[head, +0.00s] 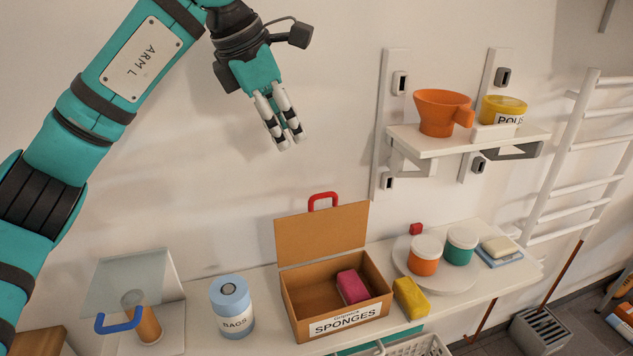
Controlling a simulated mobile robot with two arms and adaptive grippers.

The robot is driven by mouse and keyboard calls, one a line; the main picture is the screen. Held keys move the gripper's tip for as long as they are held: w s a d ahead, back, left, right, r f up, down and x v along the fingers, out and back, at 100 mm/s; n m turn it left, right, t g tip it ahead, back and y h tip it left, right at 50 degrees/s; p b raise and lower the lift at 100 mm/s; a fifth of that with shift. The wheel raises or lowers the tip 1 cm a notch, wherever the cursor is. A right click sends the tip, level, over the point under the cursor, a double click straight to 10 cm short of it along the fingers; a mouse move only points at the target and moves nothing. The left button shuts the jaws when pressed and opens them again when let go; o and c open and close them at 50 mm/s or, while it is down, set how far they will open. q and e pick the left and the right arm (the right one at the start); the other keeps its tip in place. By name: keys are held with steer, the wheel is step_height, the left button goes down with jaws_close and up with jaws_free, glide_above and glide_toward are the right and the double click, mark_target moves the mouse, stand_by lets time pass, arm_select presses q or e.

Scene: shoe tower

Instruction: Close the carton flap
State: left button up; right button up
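The brown carton (297,315), labelled SPONGES, stands on the shelf with its top open. Its flap (322,233) stands up along the back edge, leaning toward the wall, with a red handle (322,197) on its upper edge. A pink sponge (352,287) lies inside the carton. My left gripper (291,143) hangs in the air above the flap, fingers pointing down, well apart from it. Its fingers are close together with nothing held. My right gripper is not in view.
A blue BAGS canister (231,306) stands left of the carton. A yellow sponge (411,297) lies close to its right side, by a round tray (456,284) with an orange tub (424,256) and a green tub (461,246). A wall shelf (440,147) juts out at upper right.

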mark_target(316, 196)
arm_select(q)
steer(key=p+x, duration=0.2)
steer(key=x, duration=1.4)
jaws_close()
